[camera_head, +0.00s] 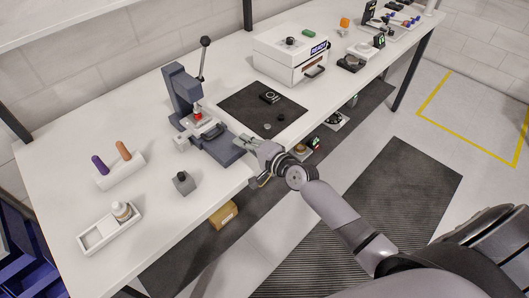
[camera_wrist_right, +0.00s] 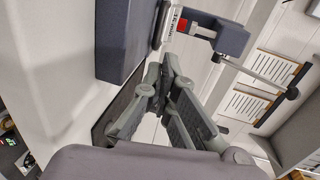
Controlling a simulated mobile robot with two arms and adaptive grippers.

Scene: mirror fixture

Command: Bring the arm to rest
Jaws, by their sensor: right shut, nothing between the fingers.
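My right gripper (camera_head: 243,140) is at the front edge of the white table, beside the base of a dark lever press (camera_head: 188,97). It is shut with nothing in it. In the right wrist view the closed fingers (camera_wrist_right: 158,72) point toward the press base (camera_wrist_right: 125,40), and I cannot tell whether they touch it. The right arm reaches in from the lower right of the head view. The press has an upright lever with a black knob, and a red part shows under its head. My left gripper is not in view.
A white holder (camera_head: 119,173) with purple and orange handles, a small grey block (camera_head: 184,184) and a white tray (camera_head: 92,238) stand on the left. A black mat (camera_head: 240,107) and a white box (camera_head: 273,67) lie beyond the press. A cardboard box (camera_head: 223,214) sits below the table.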

